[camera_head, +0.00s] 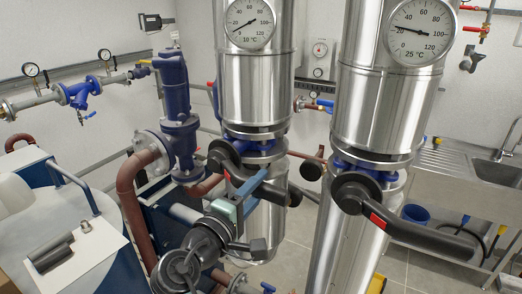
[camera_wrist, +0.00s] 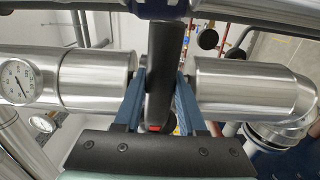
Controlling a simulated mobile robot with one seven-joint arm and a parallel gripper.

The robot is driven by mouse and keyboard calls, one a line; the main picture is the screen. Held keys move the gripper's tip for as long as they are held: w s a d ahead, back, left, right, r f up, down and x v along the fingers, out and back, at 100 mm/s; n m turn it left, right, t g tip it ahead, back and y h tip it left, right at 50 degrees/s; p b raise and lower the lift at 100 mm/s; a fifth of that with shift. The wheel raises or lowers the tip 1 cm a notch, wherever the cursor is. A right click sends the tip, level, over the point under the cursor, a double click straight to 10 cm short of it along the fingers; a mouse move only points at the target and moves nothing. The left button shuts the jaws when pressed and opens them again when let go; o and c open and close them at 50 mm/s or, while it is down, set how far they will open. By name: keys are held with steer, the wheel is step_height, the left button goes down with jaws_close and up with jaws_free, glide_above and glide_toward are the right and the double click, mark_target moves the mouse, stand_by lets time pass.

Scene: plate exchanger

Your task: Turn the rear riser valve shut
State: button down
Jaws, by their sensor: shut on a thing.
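The rear riser (camera_head: 255,85) is the shiny clad pipe with the round dial, left of the front riser. Its valve has a black lever (camera_head: 277,191) with a small red mark near the round hub (camera_head: 222,155), and the lever slants down to the right across the pipe. My gripper (camera_head: 257,182) is shut on this lever, with blue fingers on either side of it. In the wrist view the lever (camera_wrist: 164,70) stands upright in the picture between the fingers (camera_wrist: 157,90). Part of the lever is hidden behind a finger in the head view.
The front riser (camera_head: 390,85) stands close on the right, its own black lever (camera_head: 435,236) reaching out to the lower right. A blue pump (camera_head: 176,95) with a brown pipe (camera_head: 128,190) stands left of my gripper. A steel sink bench (camera_head: 465,165) is at the far right.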

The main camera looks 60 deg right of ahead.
steer(key=shift+r, duration=0.6)
steer(key=c, duration=0.8)
jaws_free()
steer(key=o, duration=0.3)
steer(key=shift+f, duration=0.15)
steer(key=shift+f, duration=0.1)
steer(key=shift+a+f, duration=0.1)
steer(key=shift+a, duration=0.1)
steer(key=shift+s+a+b, duration=0.15)
steer(key=shift+a+b, duration=0.75)
steer(key=shift+a, duration=1.2)
steer(key=shift+s+a+b, duration=0.15)
steer(key=shift+a+b, duration=0.8)
steer(key=shift+a, duration=1.15)
steer(key=shift+s+a+b, duration=0.15)
steer(key=shift+a+b, duration=0.75)
steer(key=shift+a, duration=1.2)
